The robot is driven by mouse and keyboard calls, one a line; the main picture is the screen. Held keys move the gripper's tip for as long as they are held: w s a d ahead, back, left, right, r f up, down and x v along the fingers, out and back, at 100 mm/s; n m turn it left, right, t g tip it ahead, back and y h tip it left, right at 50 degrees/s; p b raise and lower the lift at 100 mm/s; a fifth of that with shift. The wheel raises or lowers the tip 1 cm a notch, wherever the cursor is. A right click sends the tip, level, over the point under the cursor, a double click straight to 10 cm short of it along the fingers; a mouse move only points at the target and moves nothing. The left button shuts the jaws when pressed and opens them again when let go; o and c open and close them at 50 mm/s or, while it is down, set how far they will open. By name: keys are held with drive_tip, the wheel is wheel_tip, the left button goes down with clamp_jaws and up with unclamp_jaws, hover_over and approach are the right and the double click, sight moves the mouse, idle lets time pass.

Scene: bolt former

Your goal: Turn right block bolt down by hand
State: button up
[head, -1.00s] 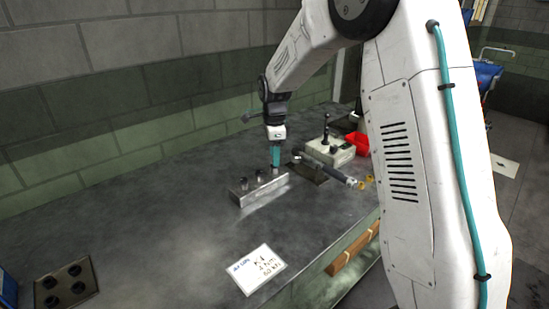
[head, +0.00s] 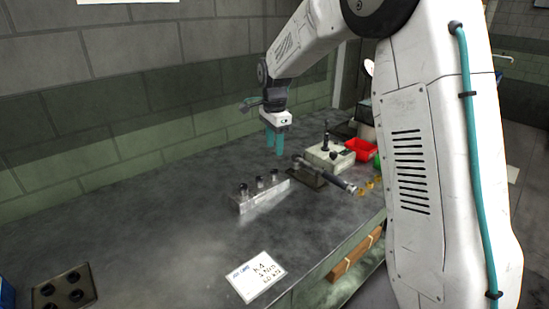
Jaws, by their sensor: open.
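A grey metal block (head: 262,198) sits on the dark bench with three dark-headed bolts standing in a row on it. The right block bolt (head: 274,174) stands at the block's far right end, with its head in view. My gripper (head: 275,152) has two teal fingers pointing down, apart and with nothing between them. It hangs above the right bolt, clear of it. How deep the bolt sits in the block is too small to tell.
Right of the block, a torque-wrench-like tool (head: 325,174) lies across a dark pad. Behind it are a pale box with a lever (head: 330,157) and a red bin (head: 360,149). A written card (head: 256,277) lies in front. The bench left of the block is clear.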

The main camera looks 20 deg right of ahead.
sight(275, 170)
drive_tip(key=n, duration=1.3)
drive_tip(key=shift+f+n, duration=0.1)
drive_tip(key=shift+n, duration=0.3)
drive_tip(key=n, duration=1.8)
drive_tip(key=shift+f, duration=0.1)
drive_tip(key=shift+f+n, duration=0.3)
drive_tip(key=shift+f, duration=0.05)
wheel_tip(275, 170, down, 7)
drive_tip(key=shift+r, duration=0.1)
clamp_jaws()
